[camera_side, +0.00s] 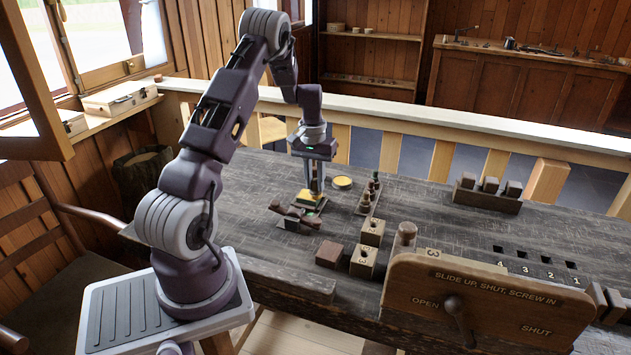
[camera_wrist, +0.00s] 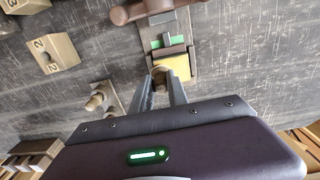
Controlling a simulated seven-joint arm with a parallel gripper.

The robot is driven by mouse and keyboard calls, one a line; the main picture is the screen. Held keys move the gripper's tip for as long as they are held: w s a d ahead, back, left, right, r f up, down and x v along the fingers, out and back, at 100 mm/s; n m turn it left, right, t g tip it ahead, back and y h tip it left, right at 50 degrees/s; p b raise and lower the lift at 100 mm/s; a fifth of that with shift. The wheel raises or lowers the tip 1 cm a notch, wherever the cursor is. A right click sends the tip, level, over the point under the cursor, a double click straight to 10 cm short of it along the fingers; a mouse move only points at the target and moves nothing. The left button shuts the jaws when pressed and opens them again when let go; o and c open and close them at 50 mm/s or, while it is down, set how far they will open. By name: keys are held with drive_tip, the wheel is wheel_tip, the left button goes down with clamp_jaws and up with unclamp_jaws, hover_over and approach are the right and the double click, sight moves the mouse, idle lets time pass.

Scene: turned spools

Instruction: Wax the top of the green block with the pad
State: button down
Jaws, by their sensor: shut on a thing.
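My gripper (camera_side: 316,182) points down over the middle of the dark wooden table, its fingers shut on the handle of the yellow pad (camera_side: 305,196). The wrist view shows the pad (camera_wrist: 178,67) in front of my fingertips, with the round brown end of the handle between them. The green block (camera_wrist: 157,43) shows as a green strip beside the pad; the pad and fingers hide the rest of its top. The pad appears to lie on the block, though I cannot tell whether it presses on it. A round yellow tin (camera_side: 342,182) stands just right of my gripper.
A brown-handled clamp (camera_side: 293,217) stands close in front of the block. A rack of small pegs (camera_side: 369,195) is to the right. Numbered wooden blocks (camera_side: 363,262), a dark cube (camera_side: 329,254) and a lever panel (camera_side: 485,300) stand nearer the front. A block rack (camera_side: 487,195) is at the back right.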

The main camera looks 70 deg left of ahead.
drive_tip(key=shift+s+a, duration=1.95)
drive_tip(key=shift+w+d, duration=2.45)
drive_tip(key=shift+w, duration=0.05)
wheel_tip(320, 180, up, 8)
